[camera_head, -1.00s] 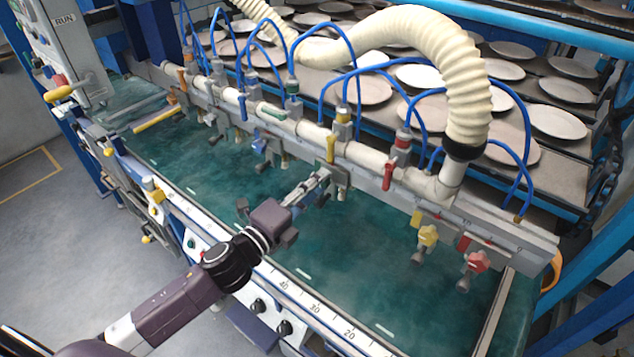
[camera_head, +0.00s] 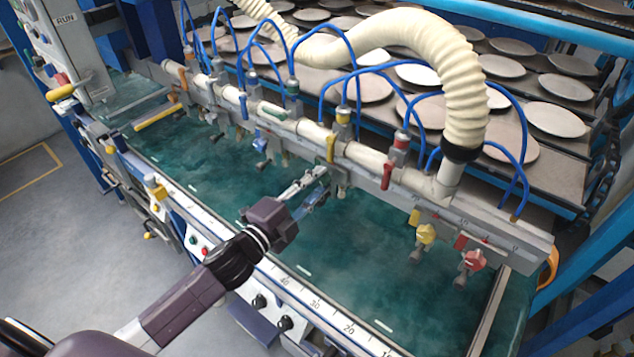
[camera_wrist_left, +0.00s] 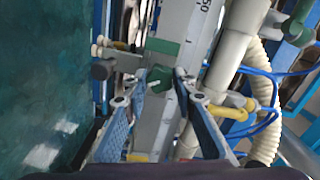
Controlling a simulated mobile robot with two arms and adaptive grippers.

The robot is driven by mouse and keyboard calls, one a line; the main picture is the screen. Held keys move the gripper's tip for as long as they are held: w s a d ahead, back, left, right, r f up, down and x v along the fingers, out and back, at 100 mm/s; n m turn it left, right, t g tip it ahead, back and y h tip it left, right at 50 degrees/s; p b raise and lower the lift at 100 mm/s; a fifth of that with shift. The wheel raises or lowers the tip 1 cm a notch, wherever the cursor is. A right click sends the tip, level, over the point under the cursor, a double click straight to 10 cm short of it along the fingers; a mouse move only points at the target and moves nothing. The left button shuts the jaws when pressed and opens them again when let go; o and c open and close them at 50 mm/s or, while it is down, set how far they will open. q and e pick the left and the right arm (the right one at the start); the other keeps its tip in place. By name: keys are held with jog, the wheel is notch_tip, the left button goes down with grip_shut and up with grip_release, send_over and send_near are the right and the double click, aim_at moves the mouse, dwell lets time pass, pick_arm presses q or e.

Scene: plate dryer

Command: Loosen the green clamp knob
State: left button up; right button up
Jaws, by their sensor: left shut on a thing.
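The green clamp knob (camera_wrist_left: 160,79) shows in the left wrist view, between the tips of my left gripper (camera_wrist_left: 161,76). The two blue-padded fingers close on it from both sides. In the head view my left gripper (camera_head: 322,172) reaches in from the left, with its fingertips at the front of the long clamp rail, near the middle. The knob is hidden or too small to make out there. A green block (camera_wrist_left: 162,46) sits on the rail beside the knob in the left wrist view. My right gripper is not in view.
Beside it, a yellow lever (camera_head: 331,148) hangs from the pipe. A yellow knob (camera_head: 426,234) and a red knob (camera_head: 474,260) stand out from the rail farther right. A green table (camera_head: 350,265) lies below, mostly clear. Blue hoses and a ribbed hose (camera_head: 468,100) arch above.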

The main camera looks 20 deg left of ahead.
pick_arm(q)
jog(key=o, duration=1.2)
jog(key=shift+c, duration=0.2)
jog(key=shift+s, duration=0.15)
jog(key=shift+s+a, duration=0.1)
jog(key=shift+s, duration=0.1)
jog(key=v, duration=1.1)
jog(key=shift+s+a, duration=0.1)
jog(key=shift+s, duration=0.05)
